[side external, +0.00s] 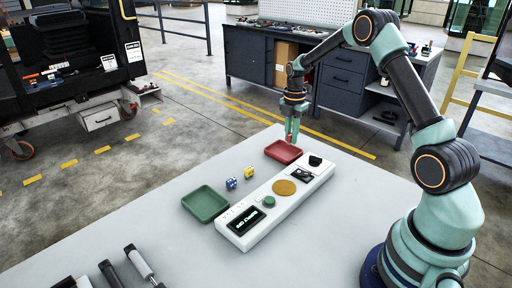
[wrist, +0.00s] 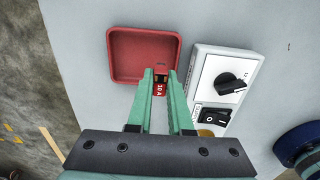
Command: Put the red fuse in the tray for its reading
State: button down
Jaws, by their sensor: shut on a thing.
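In the wrist view my gripper (wrist: 160,76) is shut on the red fuse (wrist: 160,89), which has white lettering that looks like "10 A". The fuse is at the lower right corner of the red tray (wrist: 118,36) in that view; whether it touches the tray is unclear. The green tray (side external: 205,204) is empty, at the left of the white tester (side external: 283,203). The tester's dark display (side external: 245,220) shows lit characters too small to read surely.
A blue block (side external: 232,183) and a yellow block (side external: 249,173) stand between the trays. The tester has a green button (side external: 268,201), a gold disc (side external: 284,187), a rocker switch (wrist: 214,117) and a black knob (wrist: 230,83). Dark tools (side external: 110,273) lie at the front left.

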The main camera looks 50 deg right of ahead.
aim_at(289, 156)
jog(key=shift+f, duration=2.45)
jog(key=shift+f, duration=0.15)
jog(key=c, duration=1.1)
grip_release()
